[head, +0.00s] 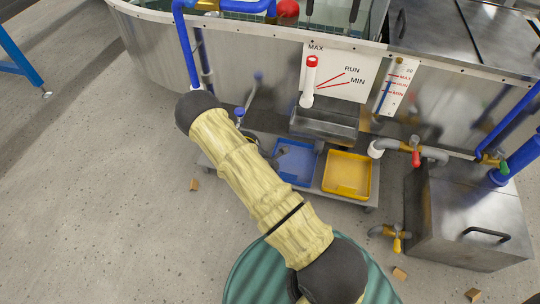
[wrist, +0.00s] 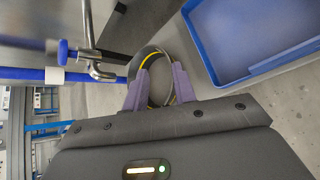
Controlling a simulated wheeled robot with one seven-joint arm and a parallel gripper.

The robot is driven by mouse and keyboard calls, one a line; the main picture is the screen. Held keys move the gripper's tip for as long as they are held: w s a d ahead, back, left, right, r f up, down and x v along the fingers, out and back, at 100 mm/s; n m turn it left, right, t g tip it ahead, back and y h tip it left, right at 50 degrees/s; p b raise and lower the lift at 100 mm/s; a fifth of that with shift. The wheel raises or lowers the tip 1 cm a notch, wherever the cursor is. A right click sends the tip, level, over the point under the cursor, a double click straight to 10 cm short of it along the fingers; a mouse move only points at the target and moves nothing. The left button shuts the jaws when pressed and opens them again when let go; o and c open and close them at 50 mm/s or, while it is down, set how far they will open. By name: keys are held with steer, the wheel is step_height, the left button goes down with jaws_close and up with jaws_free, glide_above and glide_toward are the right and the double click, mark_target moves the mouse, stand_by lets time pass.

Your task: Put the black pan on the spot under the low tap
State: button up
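In the wrist view the two purple fingers of my gripper (wrist: 160,84) stand apart. A dark round rim, apparently the black pan (wrist: 133,66), shows around and beyond the fingertips, with yellow edging beside them. I cannot tell whether the fingers touch it. The low tap (wrist: 95,70), a metal spout with a blue handle, is left of the fingers in the wrist view. In the head view the tap's blue handle (head: 239,113) shows just right of my arm's sleeve. My sleeved arm hides most of the gripper area there, and the spot under the tap is not clear.
A blue tray (head: 309,163) and a yellow tray (head: 347,194) sit on a low shelf right of my arm. The blue tray also shows in the wrist view (wrist: 215,75). The steel tank (head: 150,45) stands behind. Pipes and a steel box (head: 470,205) are at right.

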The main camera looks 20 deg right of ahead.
steer(key=s+a+r+m+g+y, duration=0.1)
steer(key=s+r+m+g, duration=0.3)
steer(key=s+r+m, duration=0.6)
steer(key=s+a+r+m+g+y, duration=0.2)
steer(key=s+r+m, duration=0.9)
steer(key=r, duration=0.7)
steer(key=a+m+g, duration=0.1)
steer(key=m+g, duration=0.1)
steer(key=shift+s+a+m, duration=0.3)
steer(key=shift+a+m, duration=0.05)
steer(key=shift+m, duration=0.05)
